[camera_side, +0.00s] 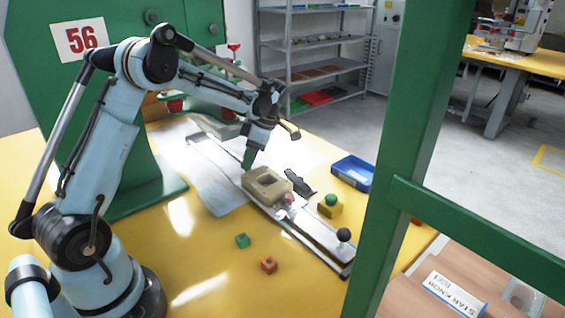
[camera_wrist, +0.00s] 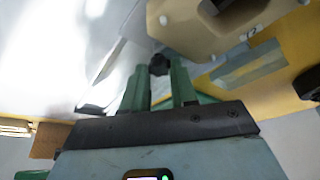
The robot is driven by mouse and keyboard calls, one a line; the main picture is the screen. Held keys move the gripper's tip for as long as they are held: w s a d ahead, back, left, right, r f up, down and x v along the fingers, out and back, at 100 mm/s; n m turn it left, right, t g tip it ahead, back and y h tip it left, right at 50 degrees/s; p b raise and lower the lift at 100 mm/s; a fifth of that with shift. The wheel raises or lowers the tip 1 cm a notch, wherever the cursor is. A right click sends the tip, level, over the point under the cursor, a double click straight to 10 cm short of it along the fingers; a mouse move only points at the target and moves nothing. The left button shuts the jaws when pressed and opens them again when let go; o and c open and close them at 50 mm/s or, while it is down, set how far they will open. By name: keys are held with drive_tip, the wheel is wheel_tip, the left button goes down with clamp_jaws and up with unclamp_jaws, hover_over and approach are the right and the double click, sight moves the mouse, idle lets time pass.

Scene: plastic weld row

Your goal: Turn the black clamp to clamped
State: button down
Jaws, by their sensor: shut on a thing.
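My gripper (camera_side: 248,160) reaches down at the far left end of a beige block (camera_side: 267,185) on the metal rail. In the wrist view its green fingers (camera_wrist: 160,78) are shut on a small black knob (camera_wrist: 159,64), beside the beige block (camera_wrist: 215,30). I cannot tell whether this knob is part of the black clamp; the fingers hide it in the side view. A dark, elongated piece (camera_side: 298,183), possibly the clamp, stands tilted just right of the block.
A blue tray (camera_side: 353,173) and a yellow block with a green top (camera_side: 330,205) lie to the right. A green post (camera_side: 410,150) stands in the foreground.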

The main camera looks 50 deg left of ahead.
drive_tip(key=c, duration=1.2)
unclamp_jaws()
drive_tip(key=shift+o, duration=0.2)
